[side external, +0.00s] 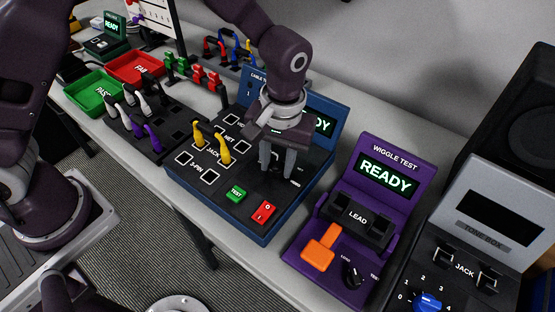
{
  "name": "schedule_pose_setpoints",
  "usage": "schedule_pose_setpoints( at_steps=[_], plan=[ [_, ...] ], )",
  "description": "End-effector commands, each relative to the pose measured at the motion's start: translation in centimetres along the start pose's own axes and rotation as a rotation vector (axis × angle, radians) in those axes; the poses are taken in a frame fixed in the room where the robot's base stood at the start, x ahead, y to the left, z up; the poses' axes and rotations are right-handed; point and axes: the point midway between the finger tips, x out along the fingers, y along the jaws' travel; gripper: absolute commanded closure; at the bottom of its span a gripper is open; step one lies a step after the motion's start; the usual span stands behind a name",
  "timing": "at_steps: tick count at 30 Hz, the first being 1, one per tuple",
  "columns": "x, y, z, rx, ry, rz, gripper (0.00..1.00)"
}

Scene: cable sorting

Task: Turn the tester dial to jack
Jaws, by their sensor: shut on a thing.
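The cable tester (230,205) is a blue box with a black top, sockets marked NET, JACK and 3-PIN, and a raised screen (322,124) partly hidden by my arm. Two yellow plugs (222,149) stand in its JACK row. My gripper (277,170) points down at the right part of the tester's top, its fingers shut on the tester dial. The dial is mostly hidden by the fingers, so its setting cannot be read. Small white labels show right of the fingers, too small to read.
A green TEST button (236,194) and a red switch (264,212) lie in front of the gripper. The purple wiggle tester (390,165) reads READY, with an orange paddle (319,249). A tone box (500,220) stands right. Green (99,88) and red (135,67) trays are left.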

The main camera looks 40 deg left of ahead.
Motion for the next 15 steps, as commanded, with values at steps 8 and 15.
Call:
schedule_pose_setpoints(
  at_steps=[8,15],
  plan=[
    [-0.09,-0.05,0.0,0.228,0.014,0.001,1.0],
    [-0.09,-0.07,0.01,0.384,0.024,0.001,1.0]
  ],
)
